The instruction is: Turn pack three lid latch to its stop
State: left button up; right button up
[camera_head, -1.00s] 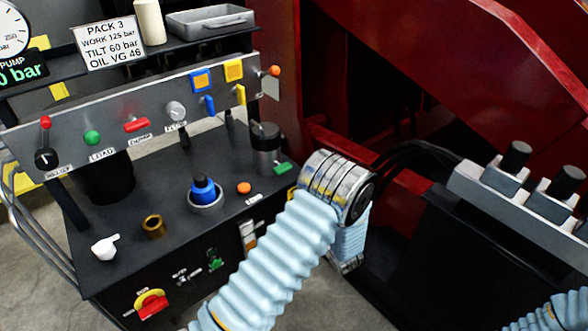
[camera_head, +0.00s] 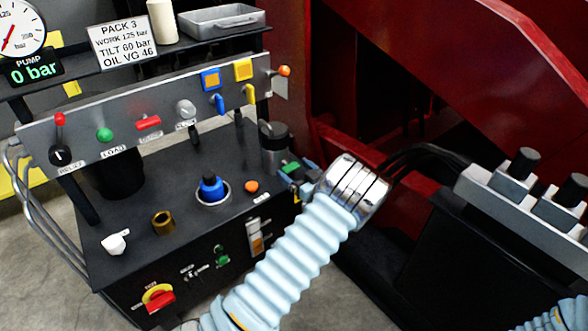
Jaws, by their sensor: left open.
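The black power pack has a sign reading PACK 3 (camera_head: 122,40) above its panel. I cannot tell for sure which fitting is the lid latch. On its dark top (camera_head: 135,205) are a white winged piece (camera_head: 115,243), a brass collar (camera_head: 163,222), a blue cap (camera_head: 212,188) in a pale ring and an orange button (camera_head: 251,186). My left gripper (camera_head: 302,183) shows only in part at the right edge of the pack top, beside a green tag (camera_head: 290,168). My own wrist hides much of it. It is open. My right gripper is out of view.
The panel (camera_head: 125,122) carries knobs and levers over the pack top. A dark cylinder (camera_head: 274,148) stands close to my left gripper. A red frame (camera_head: 470,65) and a grey valve block (camera_head: 510,215) are at right. A red-yellow switch (camera_head: 158,298) is on the front.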

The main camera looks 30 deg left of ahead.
pick_arm(q)
jog(key=shift+w+a, duration=0.2)
jog(key=shift+a, duration=0.25)
jog(key=shift+c, duration=0.4)
